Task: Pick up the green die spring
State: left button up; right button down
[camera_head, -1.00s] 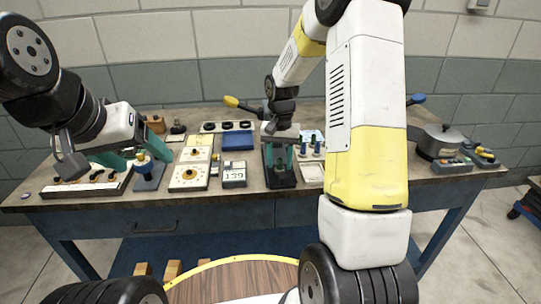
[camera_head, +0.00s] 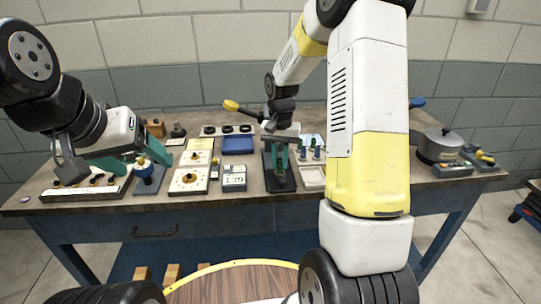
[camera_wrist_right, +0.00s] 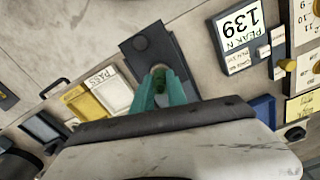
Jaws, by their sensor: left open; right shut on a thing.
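The green die spring (camera_wrist_right: 159,84) shows in the right wrist view, between the teal fingers of my right gripper (camera_wrist_right: 158,75). The fingers are shut on it and hide its sides. In the head view my right gripper (camera_head: 277,168) points down over a dark block-like stand (camera_head: 279,183) at the middle of the bench; the spring is hard to make out there. I cannot tell whether the spring touches the stand.
A display unit reading 139 (camera_head: 234,178) stands left of the right gripper. Dial boards (camera_head: 189,181), a blue tray (camera_head: 238,144) and a rack of small posts (camera_head: 309,155) are close. A pale tray marked PASS (camera_wrist_right: 113,93) lies beside the stand. A grey pot (camera_head: 440,145) stands at right.

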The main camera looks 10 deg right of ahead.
jog(key=shift+s+a+r, duration=0.1)
jog(key=shift+s+r, duration=0.1)
jog(key=shift+r, duration=0.35)
jog(key=shift+s+r, duration=0.2)
jog(key=shift+r, duration=0.3)
jog(key=s+a+r, duration=0.2)
jog(key=s, duration=0.5)
jog(key=s+a+r, duration=0.2)
jog(key=s, duration=0.5)
jog(key=shift+s+a+r, duration=0.15)
jog(key=shift+s+a, duration=0.05)
jog(key=shift+s, duration=0.05)
